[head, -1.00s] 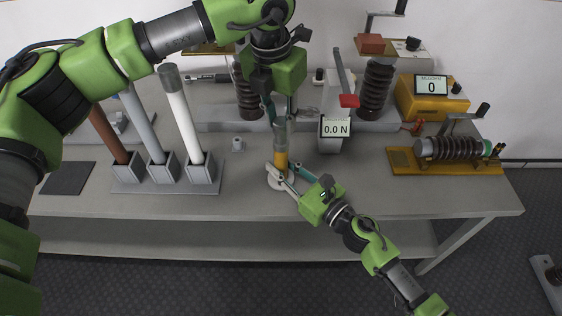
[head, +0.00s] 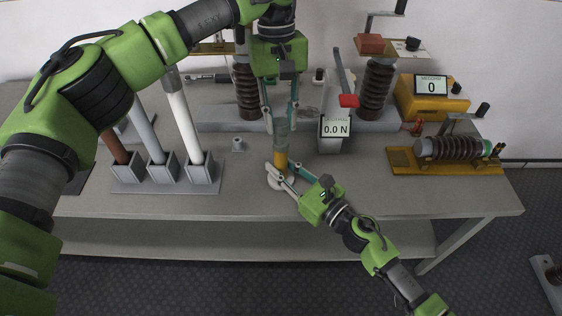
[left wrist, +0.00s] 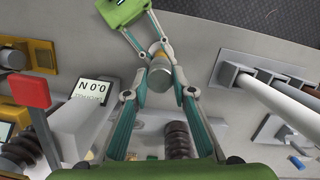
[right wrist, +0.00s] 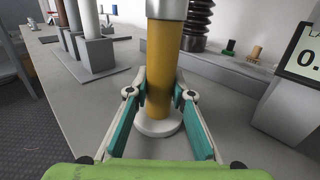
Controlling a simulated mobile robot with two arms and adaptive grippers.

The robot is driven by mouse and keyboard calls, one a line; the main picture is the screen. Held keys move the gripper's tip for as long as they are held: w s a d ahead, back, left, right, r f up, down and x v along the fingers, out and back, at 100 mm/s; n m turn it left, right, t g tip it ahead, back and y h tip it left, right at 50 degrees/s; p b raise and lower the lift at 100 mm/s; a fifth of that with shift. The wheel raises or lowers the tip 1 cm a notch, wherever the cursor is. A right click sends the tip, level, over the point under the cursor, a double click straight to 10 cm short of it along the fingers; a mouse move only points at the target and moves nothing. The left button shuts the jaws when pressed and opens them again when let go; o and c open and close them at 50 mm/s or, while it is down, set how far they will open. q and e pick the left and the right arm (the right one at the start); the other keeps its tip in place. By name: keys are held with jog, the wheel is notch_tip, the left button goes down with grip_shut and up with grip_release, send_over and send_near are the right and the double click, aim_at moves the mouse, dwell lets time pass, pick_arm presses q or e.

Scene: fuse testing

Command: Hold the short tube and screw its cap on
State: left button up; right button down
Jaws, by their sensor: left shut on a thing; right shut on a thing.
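The short tube (head: 281,160) stands upright in a round white base (right wrist: 157,127); it is amber, and large in the right wrist view (right wrist: 163,60). Its grey cap (head: 281,137) sits over the tube's top end; it also shows in the left wrist view (left wrist: 160,76). Whether the thread is engaged cannot be seen. My left gripper (head: 281,128) comes from above and is shut on the cap, one finger on each side. My right gripper (head: 280,172) comes from the front right and is shut on the lower part of the tube, just above the base.
Tall brown, grey and white rods stand in grey holders (head: 201,170) at left. A small grey fitting (head: 238,145) lies nearby. The force display (head: 335,127) stands close right of the cap. A ribbed insulator on a yellow board (head: 410,165) is further right. The front table strip is clear.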

pick_arm(q)
jog(key=m, duration=0.5)
jog(key=shift+s+d+f+y, duration=0.1)
jog(key=shift+f+y, duration=0.05)
jog(key=shift+y, duration=0.25)
jog(key=m, duration=0.4)
jog(key=shift+y, duration=0.3)
jog(key=o, duration=1.2)
jog(key=shift+c, duration=1.5)
